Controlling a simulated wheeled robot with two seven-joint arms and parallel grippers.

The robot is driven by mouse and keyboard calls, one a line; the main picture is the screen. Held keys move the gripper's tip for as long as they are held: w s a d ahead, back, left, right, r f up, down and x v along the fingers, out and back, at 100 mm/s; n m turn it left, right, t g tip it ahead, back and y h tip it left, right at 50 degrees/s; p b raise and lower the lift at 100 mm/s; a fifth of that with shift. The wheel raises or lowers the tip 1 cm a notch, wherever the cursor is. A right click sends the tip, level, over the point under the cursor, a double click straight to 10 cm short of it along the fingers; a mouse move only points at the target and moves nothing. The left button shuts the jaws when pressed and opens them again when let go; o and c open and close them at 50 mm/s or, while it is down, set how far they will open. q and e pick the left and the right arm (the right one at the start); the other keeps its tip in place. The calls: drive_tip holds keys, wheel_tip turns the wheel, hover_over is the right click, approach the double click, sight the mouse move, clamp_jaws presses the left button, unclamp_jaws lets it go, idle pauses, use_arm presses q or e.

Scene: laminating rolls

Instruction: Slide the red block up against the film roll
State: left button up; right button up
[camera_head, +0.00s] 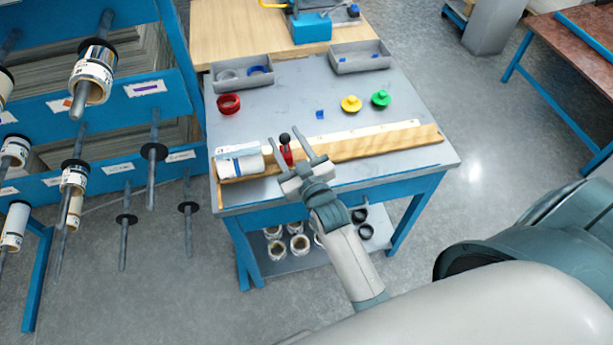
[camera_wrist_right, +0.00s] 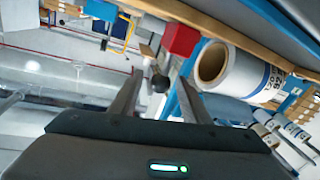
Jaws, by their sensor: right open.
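The film roll (camera_head: 240,164), white with a printed label, lies at the left end of a wooden board (camera_head: 380,146) on the grey table. The red block (camera_head: 288,156) stands on the board to the right of the roll, with a gap between them. A black knob (camera_head: 284,138) sticks out from it. My right gripper (camera_head: 288,138) is open, its fingers on either side of the knob with space around it. In the right wrist view, the red block (camera_wrist_right: 181,38), knob (camera_wrist_right: 159,82) and film roll (camera_wrist_right: 235,70) show beyond the fingers (camera_wrist_right: 160,85). My left gripper is not in view.
A red ring (camera_head: 229,104), a small blue piece (camera_head: 320,114), and yellow (camera_head: 351,104) and green (camera_head: 381,98) knobbed pieces lie behind the board. Two grey trays (camera_head: 242,84) (camera_head: 360,66) stand at the back. A blue rack (camera_head: 120,95) stands left of the table.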

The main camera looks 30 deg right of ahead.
drive_tip(key=s+b, duration=0.1)
drive_tip(key=s, duration=0.7)
drive_tip(key=shift+s+a+f+b, duration=0.15)
drive_tip(key=shift+b, duration=0.25)
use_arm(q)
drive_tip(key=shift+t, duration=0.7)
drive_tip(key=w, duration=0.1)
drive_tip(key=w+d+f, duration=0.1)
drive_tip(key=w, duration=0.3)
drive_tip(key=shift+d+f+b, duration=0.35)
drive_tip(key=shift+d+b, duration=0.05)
use_arm(e)
drive_tip(key=s, duration=0.4)
drive_tip(key=shift+a+r, duration=0.1)
drive_tip(key=shift+r, duration=0.1)
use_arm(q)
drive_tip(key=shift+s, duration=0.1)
